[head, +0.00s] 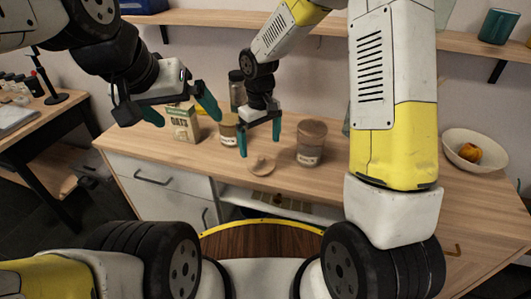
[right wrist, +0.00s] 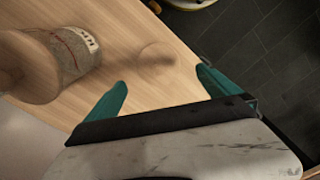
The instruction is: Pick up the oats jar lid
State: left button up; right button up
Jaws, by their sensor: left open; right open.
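A round, flat wooden lid (head: 261,165) lies on the counter near its front edge. It also shows in the right wrist view (right wrist: 157,53), ahead of the fingertips. My right gripper (head: 259,145) is open and empty, above and slightly behind the lid. Its green fingers (right wrist: 160,77) are apart with nothing between them, and I see no contact with the lid. My left gripper (head: 182,110) is open in front of the oats box (head: 183,126).
A larger labelled jar (head: 311,142) stands right of the lid. A lidded jar (right wrist: 70,55) is at the left of the right wrist view. A dark-capped jar (head: 237,88) stands behind; a white bowl (head: 475,150) sits far right. The counter around the lid is clear.

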aim_at(260, 157)
jog(key=f, duration=0.8)
jog(key=shift+w, duration=0.35)
jog(key=shift+c, duration=0.4)
jog(key=shift+r, duration=0.1)
jog(key=c, duration=1.2)
jog(key=shift+o, duration=0.2)
jog(key=shift+r, duration=0.15)
